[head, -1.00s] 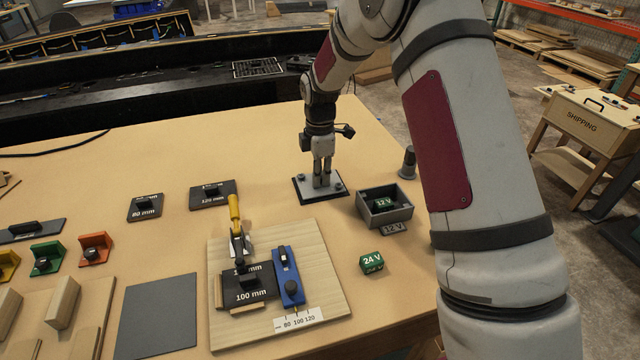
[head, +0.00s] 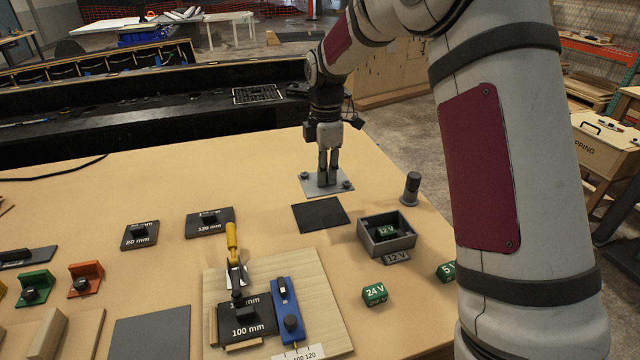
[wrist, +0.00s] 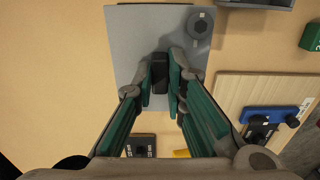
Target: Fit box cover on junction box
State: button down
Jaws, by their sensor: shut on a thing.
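The box cover (head: 311,187) is a flat grey plate with a dark central handle and round corner knobs. My gripper (head: 328,178) is shut on that handle, which shows between the fingers in the wrist view; the cover (wrist: 135,38) spreads out beyond the fingertips there. The cover is held level above the table, over and behind a dark mat (head: 320,214). The junction box (head: 366,242) is a grey open-topped box to the right and nearer, with a green 12 V block (head: 387,231) inside. The cover and box are apart.
A dark grey post (head: 411,188) stands just behind the box. A green 24 V block (head: 374,294) and a 5 V block (head: 446,272) lie nearer. A wooden fixture board (head: 330,312) with a yellow-handled clamp (head: 232,240) is at front.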

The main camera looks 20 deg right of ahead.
jog(key=s+d+r+p, duration=0.4)
jog(key=s+d+p, duration=0.2)
jog(key=s+d, duration=0.5)
jog(key=f+b, duration=0.1)
jog(key=f, duration=0.1)
jog(key=s+f, duration=0.1)
jog(key=f, duration=0.2)
jog(key=shift+f+b, duration=0.1)
jog(key=shift+b, duration=0.25)
jog(key=shift+s+f+b, duration=0.15)
jog(key=shift+f+b, duration=0.25)
jog(key=shift+f, duration=0.65)
jog(key=shift+f, duration=1.1)
dwell(0.3)
jog(key=c, duration=1.6)
grip_release()
jog(key=shift+o, duration=0.2)
